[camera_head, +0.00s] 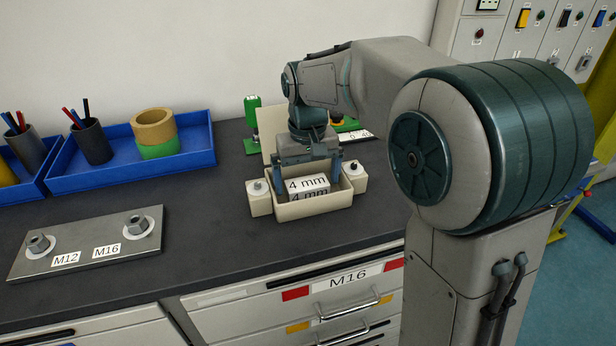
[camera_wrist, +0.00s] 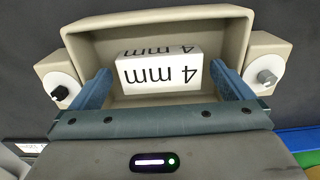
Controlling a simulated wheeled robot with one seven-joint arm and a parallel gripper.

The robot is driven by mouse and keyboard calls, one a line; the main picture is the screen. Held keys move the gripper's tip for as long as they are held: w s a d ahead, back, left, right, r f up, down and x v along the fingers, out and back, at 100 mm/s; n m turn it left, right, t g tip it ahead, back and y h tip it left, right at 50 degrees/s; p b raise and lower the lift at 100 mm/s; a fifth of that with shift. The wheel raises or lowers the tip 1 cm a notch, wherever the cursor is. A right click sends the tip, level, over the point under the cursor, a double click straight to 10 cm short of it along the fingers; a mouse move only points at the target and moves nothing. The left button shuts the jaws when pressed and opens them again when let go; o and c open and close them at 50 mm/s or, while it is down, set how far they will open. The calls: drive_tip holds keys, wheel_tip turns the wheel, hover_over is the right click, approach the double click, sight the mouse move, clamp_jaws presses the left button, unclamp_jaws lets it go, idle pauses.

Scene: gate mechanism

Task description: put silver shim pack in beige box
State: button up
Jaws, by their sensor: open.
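The shim pack (camera_head: 307,184) shows as a pale block marked "4 mm" on two faces. It lies inside the beige box (camera_head: 314,208), and it also shows in the wrist view (camera_wrist: 160,73). My gripper (camera_wrist: 165,88) is open, with its blue fingers reaching down inside the box on either side of the pack. In the wrist view there is a gap between the pack and the left finger, and the right finger is close to it. The box has a raised lid behind and a round knob on each side. Whether the pack rests flat on the box floor is hard to tell.
A blue tray (camera_head: 209,161) holding a dark pen cup and stacked tan and green rings stands at the back left. A metal plate (camera_head: 88,258) with M12 and M16 nuts lies at the front left. A green device (camera_head: 252,111) stands behind the box.

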sight(308, 184)
wheel_tip(308, 184, up, 12)
drive_tip(key=s+d+f+m+t, duration=0.1)
drive_tip(key=s+d+f, duration=0.5)
drive_tip(key=s, duration=0.3)
drive_tip(key=s+d+f+m+t, duration=0.2)
drive_tip(key=s+d+f, duration=0.5)
drive_tip(key=s, duration=0.3)
drive_tip(key=shift+d+f, duration=0.25)
drive_tip(key=shift+d, duration=0.25)
drive_tip(key=shift+c, duration=0.3)
